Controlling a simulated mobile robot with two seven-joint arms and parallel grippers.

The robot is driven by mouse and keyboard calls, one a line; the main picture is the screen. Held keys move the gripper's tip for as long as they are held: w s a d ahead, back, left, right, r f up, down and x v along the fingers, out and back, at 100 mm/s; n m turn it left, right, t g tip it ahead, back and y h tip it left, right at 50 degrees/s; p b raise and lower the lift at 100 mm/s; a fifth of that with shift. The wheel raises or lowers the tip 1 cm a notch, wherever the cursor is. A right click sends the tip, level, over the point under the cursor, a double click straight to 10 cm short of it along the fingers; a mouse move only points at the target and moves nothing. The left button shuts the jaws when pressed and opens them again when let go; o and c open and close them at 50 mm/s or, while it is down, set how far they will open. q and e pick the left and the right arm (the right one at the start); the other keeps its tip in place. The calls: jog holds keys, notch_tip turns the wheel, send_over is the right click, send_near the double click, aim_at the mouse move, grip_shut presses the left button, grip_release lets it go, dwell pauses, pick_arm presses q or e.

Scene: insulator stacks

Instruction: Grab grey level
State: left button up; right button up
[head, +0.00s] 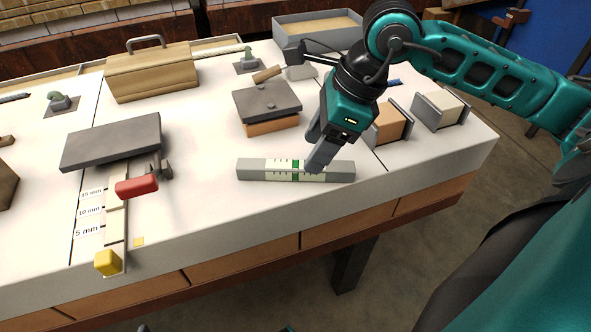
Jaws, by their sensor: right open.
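The grey level (250,171) is a long bar with a pale marked window and a green middle. It lies flat near the front edge of the white table in the head view. My right gripper (319,158) points down over the level, right of its green middle. The gripper is open. Its grey finger covers a small part of the level's back edge, and I cannot tell whether it touches. The level rests on the table. My left gripper is not in view.
Behind the level stands a grey-topped block (266,100). Right of my gripper are two blocks between grey plates (440,108). At left are a grey slab (112,142), a red-handled tool (136,187) and a yellow-ended gauge strip (108,262).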

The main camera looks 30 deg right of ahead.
aim_at(301, 165)
jog(key=shift+w+b+x, duration=0.2)
jog(key=shift+b+x, duration=0.35)
jog(key=shift+x, duration=2.15)
jog(key=shift+r, duration=0.1)
jog(key=shift+c, duration=0.4)
grip_shut()
